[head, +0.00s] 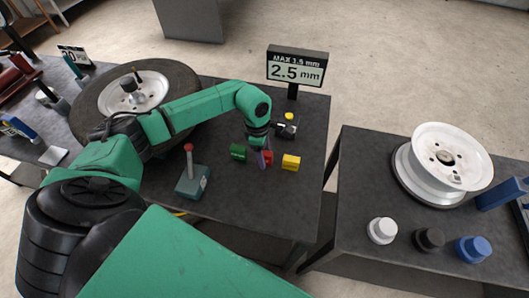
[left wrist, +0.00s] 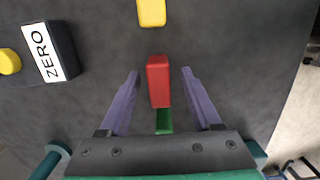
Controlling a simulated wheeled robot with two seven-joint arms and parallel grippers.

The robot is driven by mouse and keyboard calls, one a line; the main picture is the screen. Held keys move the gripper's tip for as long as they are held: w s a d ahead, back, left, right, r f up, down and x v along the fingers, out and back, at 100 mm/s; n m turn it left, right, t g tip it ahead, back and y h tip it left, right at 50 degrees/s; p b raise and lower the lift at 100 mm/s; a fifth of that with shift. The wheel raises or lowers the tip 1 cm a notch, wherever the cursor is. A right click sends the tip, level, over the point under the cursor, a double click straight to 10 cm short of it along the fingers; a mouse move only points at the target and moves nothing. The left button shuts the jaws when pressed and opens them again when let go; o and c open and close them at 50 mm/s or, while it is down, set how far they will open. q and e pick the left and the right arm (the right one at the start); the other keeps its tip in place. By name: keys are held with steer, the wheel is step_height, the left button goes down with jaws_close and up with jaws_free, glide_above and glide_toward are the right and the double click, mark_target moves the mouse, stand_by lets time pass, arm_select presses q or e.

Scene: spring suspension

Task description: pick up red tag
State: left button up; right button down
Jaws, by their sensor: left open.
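The red tag (left wrist: 159,82) is a small red block on the dark table. In the left wrist view it lies between the two purple fingers of my left gripper (left wrist: 160,75), which is open with a gap on each side of it. In the head view the red tag (head: 268,158) is partly covered by my left gripper (head: 262,158), which points down at it. A green tag (head: 238,152) lies to its left and a yellow tag (head: 291,162) to its right. My right gripper is not in view.
A display (head: 297,69) reading 2.5 mm stands behind the tags. A black ZERO box (left wrist: 50,50) with a yellow button (left wrist: 9,61) sits nearby. A red-knobbed lever on a base (head: 192,182) and a tyre (head: 180,82) stand left. A second table (head: 350,200) holds a white rim (head: 415,180).

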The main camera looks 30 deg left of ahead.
arm_select(q)
steer(key=shift+f, duration=0.25)
jaws_close()
steer(key=shift+r, duration=0.2)
